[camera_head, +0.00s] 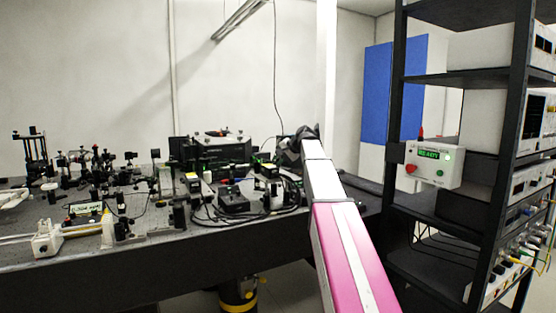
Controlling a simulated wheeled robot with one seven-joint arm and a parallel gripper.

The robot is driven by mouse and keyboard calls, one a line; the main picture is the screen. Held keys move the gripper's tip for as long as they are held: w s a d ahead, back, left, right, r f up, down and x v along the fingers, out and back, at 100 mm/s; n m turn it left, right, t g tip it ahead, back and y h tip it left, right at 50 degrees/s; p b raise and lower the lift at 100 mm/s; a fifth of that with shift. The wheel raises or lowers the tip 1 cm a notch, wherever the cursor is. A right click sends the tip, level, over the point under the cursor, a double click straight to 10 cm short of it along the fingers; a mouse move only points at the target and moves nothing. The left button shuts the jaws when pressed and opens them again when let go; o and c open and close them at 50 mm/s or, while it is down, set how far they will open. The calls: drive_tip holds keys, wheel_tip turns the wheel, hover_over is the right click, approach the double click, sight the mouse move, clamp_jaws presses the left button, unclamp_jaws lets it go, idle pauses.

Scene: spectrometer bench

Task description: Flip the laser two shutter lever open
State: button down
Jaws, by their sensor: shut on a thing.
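My arm reaches from the bottom right to the bench, and my dark gripper (291,146) is at its far end, over the bench's right part. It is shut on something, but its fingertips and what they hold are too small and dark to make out. I cannot tell which belongs to laser two. No shutter lever can be made out, so its position cannot be read.
The dark optical bench (150,262) is crowded with mounts, posts and cables. A large black instrument (215,150) stands at its back. A blue panel (378,95) hangs behind.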

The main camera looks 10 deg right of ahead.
drive_tip(key=shift+f, duration=0.1)
drive_tip(key=c, duration=1.1)
unclamp_jaws()
drive_tip(key=shift+d, duration=0.1)
drive_tip(key=v, duration=1)
drive_tip(key=shift+s+d+r, duration=0.2)
drive_tip(key=shift+r, duration=0.05)
